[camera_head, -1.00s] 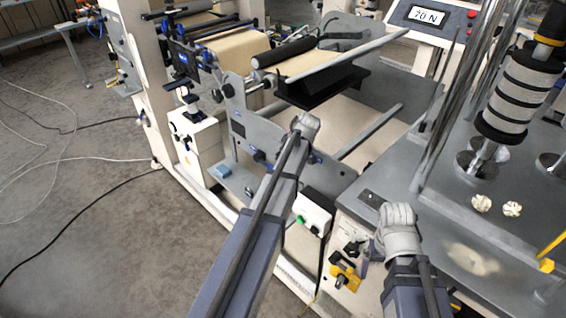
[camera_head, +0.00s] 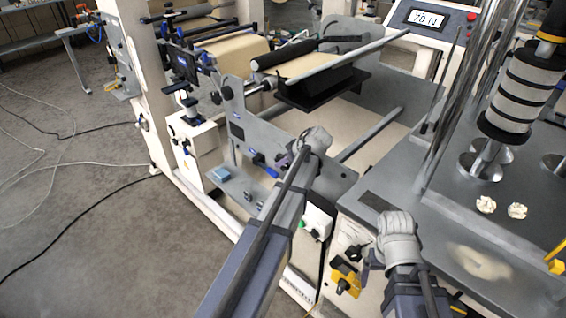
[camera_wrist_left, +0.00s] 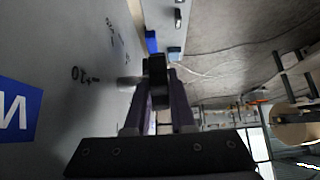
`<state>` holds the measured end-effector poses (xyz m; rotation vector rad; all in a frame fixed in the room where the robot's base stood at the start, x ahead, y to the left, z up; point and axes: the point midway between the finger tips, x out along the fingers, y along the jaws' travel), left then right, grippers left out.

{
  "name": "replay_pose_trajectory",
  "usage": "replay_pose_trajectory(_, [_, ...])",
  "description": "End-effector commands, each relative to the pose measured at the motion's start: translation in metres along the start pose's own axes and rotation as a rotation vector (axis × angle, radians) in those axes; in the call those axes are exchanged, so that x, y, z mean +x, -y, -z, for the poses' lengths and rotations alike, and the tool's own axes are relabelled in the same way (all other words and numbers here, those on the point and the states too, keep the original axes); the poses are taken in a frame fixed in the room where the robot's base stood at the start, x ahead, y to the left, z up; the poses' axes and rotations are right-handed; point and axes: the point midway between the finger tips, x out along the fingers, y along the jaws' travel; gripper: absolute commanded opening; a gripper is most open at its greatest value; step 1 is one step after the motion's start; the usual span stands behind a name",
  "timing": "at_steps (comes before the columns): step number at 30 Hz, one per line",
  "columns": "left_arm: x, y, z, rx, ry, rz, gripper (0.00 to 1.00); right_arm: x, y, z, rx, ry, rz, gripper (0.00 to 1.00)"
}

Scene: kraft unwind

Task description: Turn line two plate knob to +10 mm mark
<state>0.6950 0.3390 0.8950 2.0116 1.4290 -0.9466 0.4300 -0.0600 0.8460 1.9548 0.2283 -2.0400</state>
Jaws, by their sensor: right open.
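In the left wrist view a grey plate (camera_wrist_left: 50,120) with printed scale marks, one reading +20, fills the left side. A dark knob (camera_wrist_left: 157,72) on a short grey shaft stands out from it. The fingers of my left gripper (camera_wrist_left: 160,100) lie on both sides of this knob and appear shut on it. In the head view my left wrist (camera_head: 315,140) is in front of the grey side plate (camera_head: 245,125) and hides the knob. My right gripper (camera_head: 373,262) is open beside the small control panel; its fingers are mostly hidden by its wrist.
A blue block (camera_head: 220,173) sits on a ledge left of my left arm. A control box with a green button (camera_head: 317,220) is close beside that arm. A panel with a yellow switch (camera_head: 345,280) is near my right gripper. A display (camera_head: 425,18) reads 70 N.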

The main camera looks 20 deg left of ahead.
Motion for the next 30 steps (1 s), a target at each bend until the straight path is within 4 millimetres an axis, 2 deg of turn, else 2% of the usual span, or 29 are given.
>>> replay_pose_trajectory(1, [0.000,0.001,-0.001,0.000,0.004,0.002,0.27,0.000,0.000,0.000,0.000,0.000,0.000,0.91])
replay_pose_trajectory(8, [0.000,0.000,-0.001,0.000,0.002,0.001,0.53,0.000,0.000,0.000,0.000,0.000,0.000,0.91])
replay_pose_trajectory(20, [-0.007,0.000,0.001,0.001,0.001,0.000,0.53,-0.006,-0.001,0.000,0.000,0.000,0.000,0.91])
replay_pose_trajectory(26, [-0.029,0.001,0.003,0.002,0.001,-0.001,0.53,-0.024,-0.002,-0.001,0.000,0.000,0.000,0.91])
replay_pose_trajectory(30, [-0.051,0.001,0.003,0.002,0.001,0.000,0.53,-0.041,-0.004,-0.002,0.000,0.000,0.000,0.91])
